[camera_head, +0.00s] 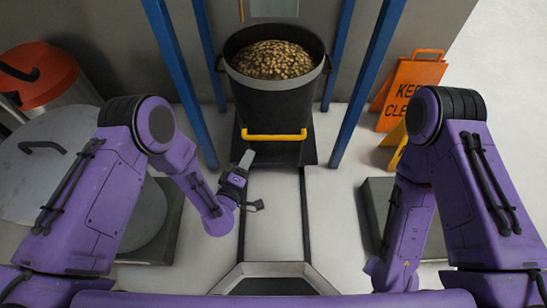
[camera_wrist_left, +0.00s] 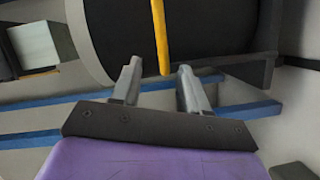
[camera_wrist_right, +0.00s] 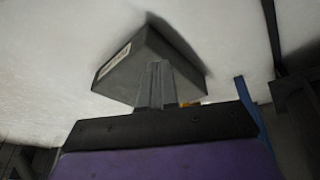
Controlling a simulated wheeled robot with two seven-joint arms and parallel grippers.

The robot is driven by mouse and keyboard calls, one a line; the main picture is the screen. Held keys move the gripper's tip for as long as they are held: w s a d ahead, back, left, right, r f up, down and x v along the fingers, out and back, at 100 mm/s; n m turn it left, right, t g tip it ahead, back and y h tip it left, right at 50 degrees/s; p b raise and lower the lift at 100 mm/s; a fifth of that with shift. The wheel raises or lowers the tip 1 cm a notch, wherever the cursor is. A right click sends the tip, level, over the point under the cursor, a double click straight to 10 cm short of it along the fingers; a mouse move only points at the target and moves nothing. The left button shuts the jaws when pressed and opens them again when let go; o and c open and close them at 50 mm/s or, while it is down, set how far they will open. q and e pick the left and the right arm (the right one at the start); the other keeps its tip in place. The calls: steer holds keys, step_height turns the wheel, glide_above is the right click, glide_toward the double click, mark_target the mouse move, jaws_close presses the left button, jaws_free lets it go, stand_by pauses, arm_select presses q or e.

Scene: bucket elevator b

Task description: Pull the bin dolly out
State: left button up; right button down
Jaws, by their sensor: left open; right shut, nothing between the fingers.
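The bin dolly (camera_head: 285,157) is a dark flat base on the floor between blue posts. A dark bin (camera_head: 272,103) filled with brown grain stands upright on it. A yellow bar handle (camera_head: 275,137) runs across the front. My left gripper (camera_head: 252,182) is open and empty in front of the dolly, just short of the handle. In the left wrist view, the handle (camera_wrist_left: 160,38) lies ahead, lined up with the gap between the open fingers (camera_wrist_left: 160,82). My right gripper (camera_wrist_right: 157,88) is shut and empty; the head view does not show its fingers.
Blue posts (camera_head: 368,85) flank the bin. Two dark floor rails run from the dolly toward me, with clear floor between. An orange caution sign (camera_head: 412,88) stands right. A large grey drum (camera_head: 45,165) and a red-lidded can (camera_head: 40,72) stand left. A grey block (camera_wrist_right: 125,80) lies beyond my right fingers.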

arm_select(q)
steer(key=w+d+n+t+h+b, duration=0.1)
steer(key=w+d+t+h+b, duration=0.1)
steer(key=w+d+b, duration=0.5)
steer(key=w+d+f, duration=0.1)
steer(key=w, duration=0.4)
steer(key=shift+w+d+n+b, duration=0.15)
steer(key=shift+d+n+b, duration=0.05)
steer(key=shift+n+b, duration=0.2)
jaws_close()
arm_select(e)
steer(key=s+f+n+g+y, duration=0.1)
steer(key=s+f+n+g, duration=0.2)
steer(key=f, duration=0.7)
steer(key=shift+s+a+f+y, duration=0.25)
steer(key=shift+s+f+y, duration=0.15)
steer(key=shift+s, duration=0.1)
